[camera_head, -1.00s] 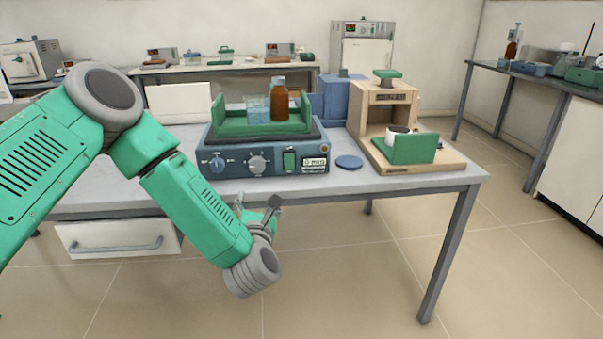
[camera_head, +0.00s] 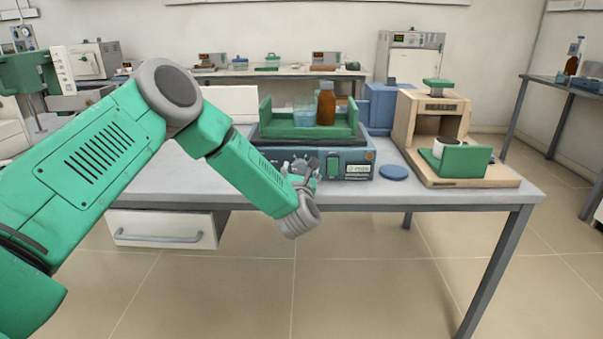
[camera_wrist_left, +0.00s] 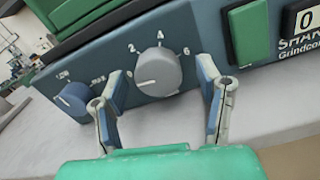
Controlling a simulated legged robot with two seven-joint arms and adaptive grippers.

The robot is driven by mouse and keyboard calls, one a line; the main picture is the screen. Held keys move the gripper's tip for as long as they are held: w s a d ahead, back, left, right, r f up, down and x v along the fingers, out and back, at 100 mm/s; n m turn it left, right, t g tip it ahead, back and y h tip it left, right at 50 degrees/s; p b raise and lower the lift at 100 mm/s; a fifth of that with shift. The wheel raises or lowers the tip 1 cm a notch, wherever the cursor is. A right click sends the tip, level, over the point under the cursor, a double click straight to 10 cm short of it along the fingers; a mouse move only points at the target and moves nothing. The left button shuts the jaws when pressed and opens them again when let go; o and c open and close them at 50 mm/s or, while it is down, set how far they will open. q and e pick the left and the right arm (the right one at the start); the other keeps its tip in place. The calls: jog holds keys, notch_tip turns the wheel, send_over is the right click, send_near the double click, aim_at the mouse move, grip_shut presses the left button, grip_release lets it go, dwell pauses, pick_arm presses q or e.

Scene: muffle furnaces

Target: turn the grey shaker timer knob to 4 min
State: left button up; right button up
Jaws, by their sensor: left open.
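The grey timer knob (camera_wrist_left: 158,72) is on the blue front panel of the shaker (camera_wrist_left: 190,30), with 2, 4 and 6 printed around its upper side. A pale pointer line on the knob points to the lower left, away from the 4. My left gripper (camera_wrist_left: 163,80) is open, with one finger on each side of the knob; I cannot tell whether they touch it. In the head view my left gripper (camera_head: 301,176) is in front of the shaker (camera_head: 346,152) and largely covers the knob. My right gripper is out of view.
A blue knob (camera_wrist_left: 73,98) is left of the grey knob, and a green switch (camera_wrist_left: 245,32) is to its right. A brown bottle (camera_head: 326,104) and a beaker (camera_head: 304,115) stand on the shaker's green tray (camera_head: 283,132). A blue disc (camera_head: 393,172) lies on the table.

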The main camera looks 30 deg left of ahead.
pick_arm(q)
jog(key=shift+w+a+f, duration=0.1)
jog(key=shift+w+a, duration=0.05)
jog(key=shift+a, duration=0.2)
jog(key=shift+d, duration=0.15)
jog(key=c, duration=1.2)
jog(key=shift+o, duration=0.2)
